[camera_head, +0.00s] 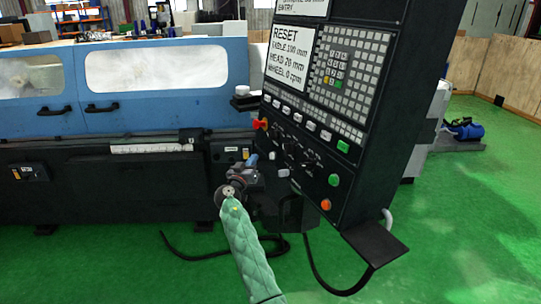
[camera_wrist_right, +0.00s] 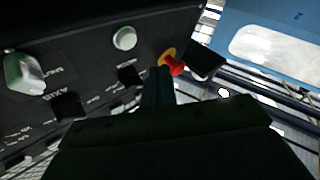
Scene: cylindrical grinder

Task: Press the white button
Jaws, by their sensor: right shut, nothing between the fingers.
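The small round white button (camera_wrist_right: 124,38) is on the dark control panel in the right wrist view. In the head view, it appears as a small pale spot (camera_head: 271,155) low on the panel's left side. My right gripper (camera_wrist_right: 157,76) has its fingers together and empty, pointing at the panel between the white button and a red knob. In the head view, the right gripper (camera_head: 253,158) is beside the panel's left edge, at the end of my green-sleeved arm. I cannot tell whether the tips touch the panel. My left gripper is not in view.
The red knob (camera_wrist_right: 172,63) on a yellow base is close to the fingertips. A larger pale knob (camera_wrist_right: 25,72) is farther left. Green (camera_head: 333,180) and orange (camera_head: 326,204) buttons are on the panel. The blue grinder (camera_head: 150,90) stands behind; the green floor is open at right.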

